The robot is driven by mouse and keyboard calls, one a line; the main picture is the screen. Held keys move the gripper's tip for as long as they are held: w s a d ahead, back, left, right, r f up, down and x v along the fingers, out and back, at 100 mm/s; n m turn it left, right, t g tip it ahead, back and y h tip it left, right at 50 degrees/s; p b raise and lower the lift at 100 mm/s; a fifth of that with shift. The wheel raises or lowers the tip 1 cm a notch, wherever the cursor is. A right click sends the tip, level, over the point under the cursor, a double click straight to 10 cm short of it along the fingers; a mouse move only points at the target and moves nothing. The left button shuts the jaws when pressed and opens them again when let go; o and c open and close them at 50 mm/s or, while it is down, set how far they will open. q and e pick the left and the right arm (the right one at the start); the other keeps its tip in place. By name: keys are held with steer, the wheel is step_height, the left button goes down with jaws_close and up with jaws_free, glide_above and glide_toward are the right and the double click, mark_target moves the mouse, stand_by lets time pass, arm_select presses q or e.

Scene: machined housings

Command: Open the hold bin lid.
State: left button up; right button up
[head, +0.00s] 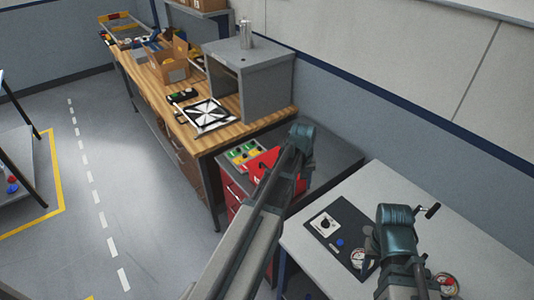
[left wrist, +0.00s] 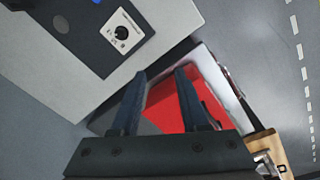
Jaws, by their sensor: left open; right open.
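A red, upright-looking panel with a small white label (head: 262,163), apparently the hold bin or its lid, stands on a red cabinet (head: 233,190) between the wooden bench and the grey table. My left arm hides its right part. In the left wrist view a flat red surface (left wrist: 205,92) with a pale rim lies beyond my left gripper (left wrist: 161,73). That gripper is open, with nothing between its fingers. I cannot tell whether it touches the red surface or whether the lid is shut. My right arm reaches over the grey table; its fingers do not show.
The grey table (head: 480,230) holds a dark mat (head: 325,242) with a dial plate (head: 324,224), and round gauges (head: 362,259). A tray of green and yellow pieces (head: 243,152) lies beside the red panel. The wooden bench (head: 187,128) bears a grey cabinet (head: 265,80).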

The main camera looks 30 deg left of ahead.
arm_select(q)
steer(key=w+a+r+n+t+p, duration=0.1)
steer(key=w+a+r+n+p, duration=0.15)
steer(key=a, duration=0.75)
steer(key=w+a+r+n+p, duration=0.2)
steer(key=w+a+r+n, duration=0.15)
steer(key=a, duration=0.65)
arm_select(e)
step_height(320, 180, up, 6)
arm_select(q)
steer(key=n+b, duration=0.1)
steer(key=b, duration=1.3)
glide_toward(266, 167)
steer(key=f, duration=0.5)
steer(key=w+f, duration=0.1)
steer(key=f, duration=0.2)
steer(key=shift+d, duration=0.1)
steer(key=shift+r, duration=0.1)
arm_select(e)
step_height(266, 167, down, 13)
steer(key=shift+f, duration=0.2)
arm_select(q)
jaws_close()
